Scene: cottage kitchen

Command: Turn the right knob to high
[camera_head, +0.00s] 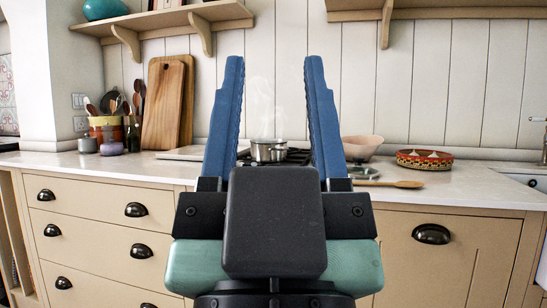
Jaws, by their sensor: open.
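My gripper (272,75) is open and empty, its two blue fingers pointing up in the middle of the view. Between and beyond the fingers, a steaming metal pot (268,150) stands on a dark stove top (297,156) set in the counter. The stove's front is hidden behind my gripper. I cannot see the right knob or any other knob. The fingers touch nothing that I can see.
A pale counter (460,185) runs over cream drawers (95,235). To the right are a pinkish bowl (361,147), a wooden spoon (395,184) and a patterned basket (424,160). Cutting boards (163,105) and utensils lean at left. Wooden shelves (180,17) hang above.

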